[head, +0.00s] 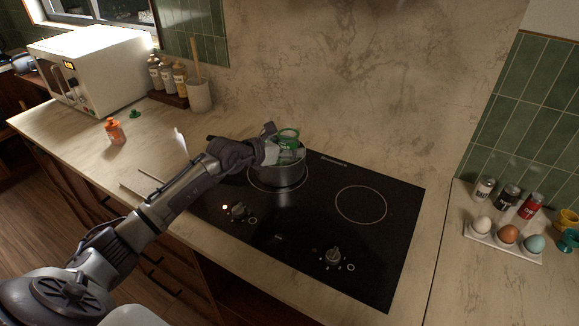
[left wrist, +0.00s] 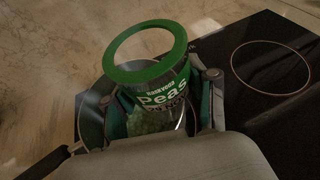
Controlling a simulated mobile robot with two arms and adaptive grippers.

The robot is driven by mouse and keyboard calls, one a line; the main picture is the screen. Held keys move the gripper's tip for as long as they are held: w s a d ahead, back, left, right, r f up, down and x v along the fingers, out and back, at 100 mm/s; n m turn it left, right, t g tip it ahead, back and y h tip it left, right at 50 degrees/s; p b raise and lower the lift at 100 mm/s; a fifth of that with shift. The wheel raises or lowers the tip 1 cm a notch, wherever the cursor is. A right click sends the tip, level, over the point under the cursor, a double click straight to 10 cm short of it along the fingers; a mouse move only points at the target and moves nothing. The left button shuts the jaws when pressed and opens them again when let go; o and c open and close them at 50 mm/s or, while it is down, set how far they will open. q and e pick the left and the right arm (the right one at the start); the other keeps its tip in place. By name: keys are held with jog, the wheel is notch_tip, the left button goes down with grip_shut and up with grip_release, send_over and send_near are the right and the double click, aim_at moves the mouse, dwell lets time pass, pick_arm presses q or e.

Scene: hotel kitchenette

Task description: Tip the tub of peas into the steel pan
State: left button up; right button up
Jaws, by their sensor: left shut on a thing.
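My left gripper (head: 270,150) is shut on the tub of peas, above the steel pan. The tub (head: 288,135) has a green rim and sits at the pan's far side in the head view. In the left wrist view the tub (left wrist: 167,88) stands between the two fingers, its green label reading "Peas" and its ring-shaped rim tilted. The steel pan (head: 283,176) is on the rear left burner; its rim shows in the left wrist view (left wrist: 88,120). Green peas (left wrist: 150,122) show below the tub, but whether they lie in the tub or the pan I cannot tell. My right gripper is not in view.
The black hob (head: 300,238) has a clear right burner (head: 361,205). An orange bottle (head: 115,131) and a utensil crock (head: 199,95) stand on the left counter. An egg tray (head: 503,241) and several small jars are at the right. A marble wall rises behind.

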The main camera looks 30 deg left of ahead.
aim_at(286, 135)
pick_arm(q)
jog(key=shift+d+r, duration=0.15)
jog(key=shift+d, duration=0.15)
jog(key=shift+a, duration=0.3)
jog(key=shift+w+a+r+p, duration=0.1)
jog(key=shift+a+r+p, duration=0.15)
jog(key=shift+r+p, duration=0.35)
jog(key=shift+d+r+p, duration=0.25)
jog(key=shift+r+p, duration=0.75)
jog(key=shift+r, duration=0.3)
jog(key=shift+a, duration=0.1)
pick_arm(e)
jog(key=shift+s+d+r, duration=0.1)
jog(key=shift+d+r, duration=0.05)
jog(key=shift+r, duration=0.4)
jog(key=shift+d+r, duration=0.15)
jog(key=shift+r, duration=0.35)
